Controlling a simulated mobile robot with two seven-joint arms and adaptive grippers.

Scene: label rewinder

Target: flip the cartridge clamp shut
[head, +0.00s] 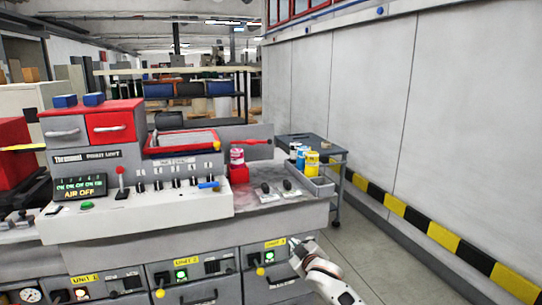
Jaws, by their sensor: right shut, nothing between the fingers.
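My right gripper (295,243) is low in front of the machine, by the right end of the lower panel marked UNIT 3. It is shut and empty. A small cartridge-like can (237,155) with a red and white body stands in a red holder (239,174) on the machine's right side. A red lever (255,142) sticks out sideways above it, against a grey plate. It may be the cartridge clamp, but I cannot tell for sure. My gripper is well below and to the right of the lever, apart from it. My left gripper is not in view.
A dark cart (310,146) is behind. The floor at right is clear.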

